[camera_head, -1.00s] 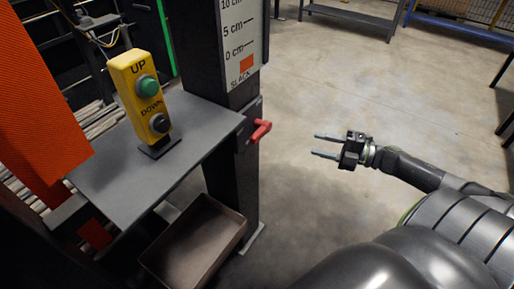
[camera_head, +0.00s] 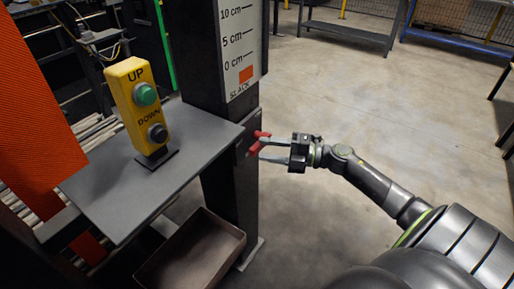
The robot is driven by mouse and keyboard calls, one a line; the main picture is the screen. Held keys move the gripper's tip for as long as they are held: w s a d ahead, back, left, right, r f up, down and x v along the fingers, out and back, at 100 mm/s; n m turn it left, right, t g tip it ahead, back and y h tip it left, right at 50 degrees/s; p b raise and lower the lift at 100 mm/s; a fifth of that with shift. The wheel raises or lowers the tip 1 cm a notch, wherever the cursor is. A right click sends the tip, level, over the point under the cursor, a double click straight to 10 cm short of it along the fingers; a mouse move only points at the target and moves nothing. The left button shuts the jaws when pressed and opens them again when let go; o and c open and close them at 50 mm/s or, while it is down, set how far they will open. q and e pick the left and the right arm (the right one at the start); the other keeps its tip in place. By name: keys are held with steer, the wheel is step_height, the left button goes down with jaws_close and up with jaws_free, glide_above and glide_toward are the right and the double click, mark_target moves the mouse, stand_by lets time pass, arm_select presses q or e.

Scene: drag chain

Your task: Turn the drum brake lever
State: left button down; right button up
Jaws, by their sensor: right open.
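The red brake lever (camera_head: 256,147) sits on a dark bracket on the side of the black column (camera_head: 229,205), below the slack scale. My right gripper (camera_head: 264,147) comes in from the right, with its two fingers pointing left at the lever. The fingers are spread apart, one at the upper side and one at the lower side of the lever's red end. I cannot tell whether they touch it. My left gripper is not in view.
A yellow UP/DOWN button box (camera_head: 137,112) stands on a grey shelf (camera_head: 196,130) left of the column. An empty brown tray (camera_head: 192,255) lies below. A scale plate (camera_head: 239,45) with an orange marker is on the column. Open floor lies to the right.

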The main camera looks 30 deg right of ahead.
mark_target(261, 149)
steer(key=shift+x, duration=1.8)
steer(key=shift+c, duration=0.2)
jaws_close()
